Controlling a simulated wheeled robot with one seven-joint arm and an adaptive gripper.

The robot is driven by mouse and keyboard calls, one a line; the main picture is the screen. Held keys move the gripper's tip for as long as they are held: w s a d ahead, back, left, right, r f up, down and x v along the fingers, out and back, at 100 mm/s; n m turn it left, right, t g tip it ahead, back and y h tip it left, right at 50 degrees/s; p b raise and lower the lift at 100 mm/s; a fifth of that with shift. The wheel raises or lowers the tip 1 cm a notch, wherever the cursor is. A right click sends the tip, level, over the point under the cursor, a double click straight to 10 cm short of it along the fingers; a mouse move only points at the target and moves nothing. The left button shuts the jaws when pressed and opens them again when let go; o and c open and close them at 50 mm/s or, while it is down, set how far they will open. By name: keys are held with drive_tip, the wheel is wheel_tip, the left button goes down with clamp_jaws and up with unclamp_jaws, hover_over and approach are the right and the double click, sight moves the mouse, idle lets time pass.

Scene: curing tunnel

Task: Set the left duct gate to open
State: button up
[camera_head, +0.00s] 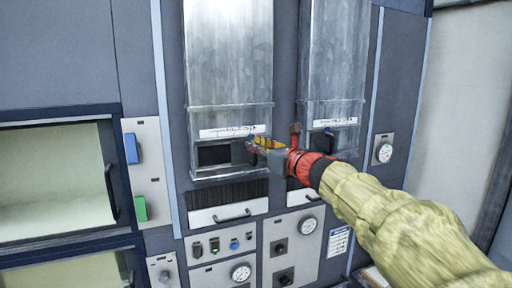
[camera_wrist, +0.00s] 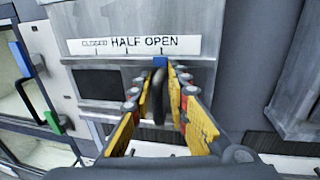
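The left duct gate (camera_head: 214,155) sits at the foot of the left metal duct. Its dark opening shows to the left of my gripper, and also in the wrist view (camera_wrist: 103,84). A white strip (camera_wrist: 134,45) above it reads CLOSED, HALF, OPEN. The gate's blue pointer (camera_wrist: 160,62) stands under the mark at OPEN. My gripper (camera_head: 258,144) is at the right side of the gate. The fingers partly hide the handle.
A second duct (camera_head: 338,55) with a similar strip and dark handle (camera_head: 329,141) stands to the right, close to my arm. Below are a drawer handle (camera_head: 232,216) and panels with gauges (camera_head: 241,272).

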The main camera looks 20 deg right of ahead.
drive_tip(key=s+d, duration=0.2)
drive_tip(key=s, duration=0.9)
drive_tip(key=shift+s+d, duration=0.2)
drive_tip(key=shift+s, duration=0.2)
